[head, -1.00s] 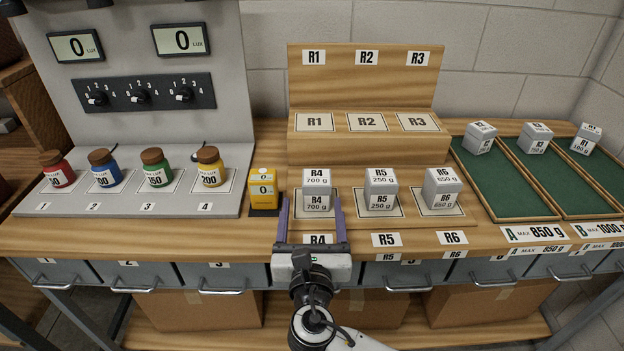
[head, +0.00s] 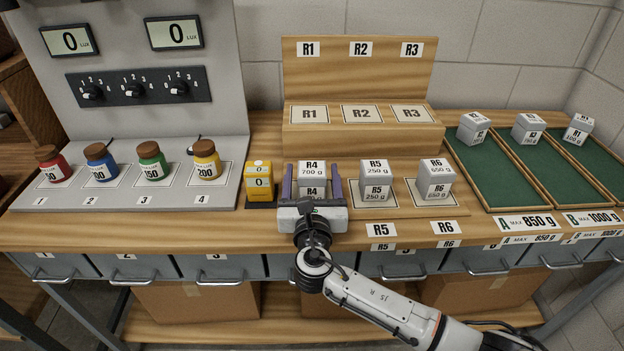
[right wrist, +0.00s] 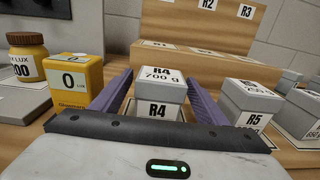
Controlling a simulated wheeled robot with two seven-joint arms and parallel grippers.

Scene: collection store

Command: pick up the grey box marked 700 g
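The grey box marked R4 700 g (head: 312,173) stands upright on its pad on the wooden bench, left of the R5 box. It also shows in the right wrist view (right wrist: 158,88). My right gripper (head: 313,180) is open, with its two purple fingers on either side of the R4 box. In the right wrist view the fingers (right wrist: 160,98) flank the box with a visible gap on each side. The gripper's palm hides the front of the box's pad. My left gripper is not in view.
The yellow block reading 0 (head: 259,182) stands close left of my right gripper. The R5 box (head: 376,180) stands close right, with the R6 box (head: 435,178) beyond. The stepped wooden rack (head: 360,140) rises behind. Green trays (head: 490,172) with boxes lie at right.

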